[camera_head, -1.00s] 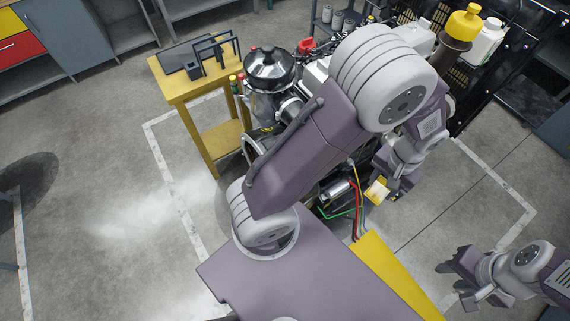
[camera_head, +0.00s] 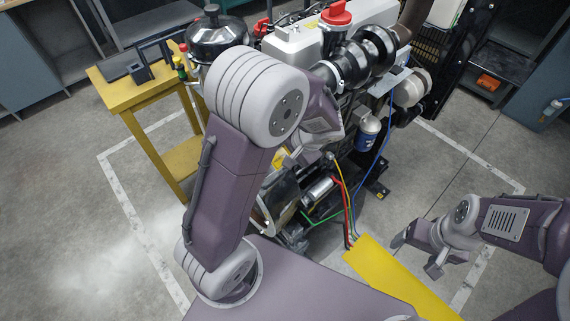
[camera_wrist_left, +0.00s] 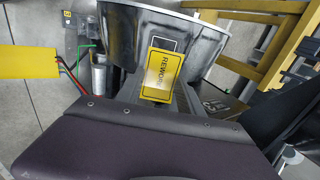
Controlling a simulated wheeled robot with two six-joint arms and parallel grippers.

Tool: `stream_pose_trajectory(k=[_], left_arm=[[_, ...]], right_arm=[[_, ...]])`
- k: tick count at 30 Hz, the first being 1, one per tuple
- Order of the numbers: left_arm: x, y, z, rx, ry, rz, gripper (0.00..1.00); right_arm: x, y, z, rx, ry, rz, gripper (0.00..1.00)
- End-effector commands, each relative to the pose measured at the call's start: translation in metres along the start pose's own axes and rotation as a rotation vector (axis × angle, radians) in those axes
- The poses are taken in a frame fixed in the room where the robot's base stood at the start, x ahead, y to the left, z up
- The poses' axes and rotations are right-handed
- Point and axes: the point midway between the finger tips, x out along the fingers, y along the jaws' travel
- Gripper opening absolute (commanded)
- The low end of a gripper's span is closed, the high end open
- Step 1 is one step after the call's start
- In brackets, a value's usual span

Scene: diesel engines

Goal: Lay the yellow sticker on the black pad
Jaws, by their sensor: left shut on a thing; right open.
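The yellow sticker (camera_wrist_left: 160,75), printed REWORK, is gripped by my left gripper and shows upright in the left wrist view, in front of a large metal engine housing. In the head view only a small yellow piece of it (camera_head: 280,158) shows beside my left gripper (camera_head: 291,153), below the bent elbow and close to the engine. The black pad (camera_head: 117,68) looks like a dark flat sheet on the yellow table at the upper left, well away from the sticker. My right gripper (camera_head: 416,255) is open and empty over the floor at right.
The engine (camera_head: 300,45) with hoses and a red cap fills the upper middle. A dark frame (camera_head: 140,70) stands on the yellow table (camera_head: 125,95) beside the pad. Bottles (camera_head: 180,65) and a black round housing (camera_head: 217,40) are near it. The floor at left is clear.

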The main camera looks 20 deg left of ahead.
Motion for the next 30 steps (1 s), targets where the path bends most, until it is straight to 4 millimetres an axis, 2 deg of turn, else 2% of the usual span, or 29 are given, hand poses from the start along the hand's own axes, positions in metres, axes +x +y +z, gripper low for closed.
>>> stream_pose_trajectory(k=[5, 8, 24, 30], left_arm=[[0.002, -0.003, 0.0, 0.007, 0.003, -0.007, 0.07], [0.01, -0.002, 0.0, 0.006, 0.002, -0.007, 0.07], [0.078, 0.0, -0.001, 0.005, 0.003, -0.006, 0.07], [0.098, -0.001, -0.001, 0.006, 0.003, -0.006, 0.07]], right_arm=[[0.002, 0.0, 0.0, 0.0, 0.001, 0.0, 0.77], [0.007, 0.0, 0.001, 0.0, 0.001, 0.0, 0.77], [0.054, 0.001, 0.005, 0.0, 0.0, 0.0, 0.77], [0.071, 0.001, 0.007, 0.0, 0.0, 0.0, 0.77]])
